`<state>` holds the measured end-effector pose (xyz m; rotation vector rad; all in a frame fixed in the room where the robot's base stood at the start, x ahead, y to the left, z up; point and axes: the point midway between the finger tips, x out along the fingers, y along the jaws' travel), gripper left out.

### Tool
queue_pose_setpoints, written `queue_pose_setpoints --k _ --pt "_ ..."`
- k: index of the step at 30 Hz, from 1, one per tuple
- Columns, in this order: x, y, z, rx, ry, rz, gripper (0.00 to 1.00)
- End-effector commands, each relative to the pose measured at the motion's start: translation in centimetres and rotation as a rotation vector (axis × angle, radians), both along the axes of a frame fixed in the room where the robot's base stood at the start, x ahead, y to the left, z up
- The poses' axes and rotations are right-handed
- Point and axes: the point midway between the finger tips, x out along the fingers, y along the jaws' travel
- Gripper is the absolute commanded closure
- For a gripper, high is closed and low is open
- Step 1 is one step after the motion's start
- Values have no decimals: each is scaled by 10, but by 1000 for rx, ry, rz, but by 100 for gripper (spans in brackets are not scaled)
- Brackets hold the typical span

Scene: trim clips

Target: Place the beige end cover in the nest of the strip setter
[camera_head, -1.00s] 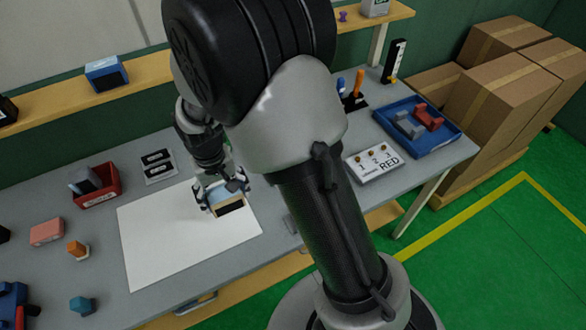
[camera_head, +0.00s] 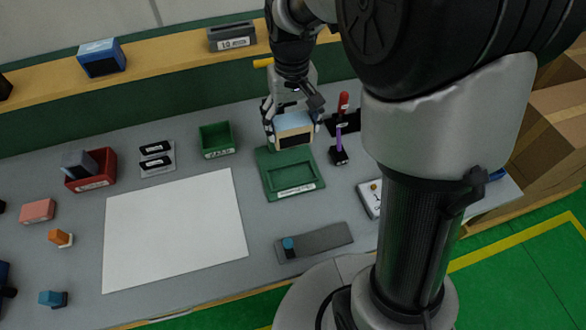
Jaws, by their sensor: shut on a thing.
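My gripper (camera_head: 292,122) is shut on a beige block (camera_head: 279,132) with a pale blue top and a dark front panel, which appears to be the end cover. It is held above the back part of a green fixture (camera_head: 263,165) with a shallow rectangular recess and a white label on its front edge. This fixture looks like the strip setter with its nest, but I cannot read the label. The recess shows empty. The fingers are on both sides of the block, and the gap under it is hard to judge.
A green bin (camera_head: 216,139) stands left of the fixture, and a stand with a purple tool (camera_head: 339,146) is close on its right. A grey bar with a blue knob (camera_head: 314,242) lies in front. A white sheet (camera_head: 175,232) covers the bench at left, clear of objects.

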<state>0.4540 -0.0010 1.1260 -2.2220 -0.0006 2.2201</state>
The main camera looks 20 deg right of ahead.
Motion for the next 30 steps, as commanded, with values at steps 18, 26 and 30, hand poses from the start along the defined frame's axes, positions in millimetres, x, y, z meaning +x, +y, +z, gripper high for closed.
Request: queue_pose_setpoints --k 18,26,30 --pt "0 1 -130 0 1 0 52" --pt "-1 1 -162 0 4 0 52" --pt "0 1 -173 0 1 0 52"
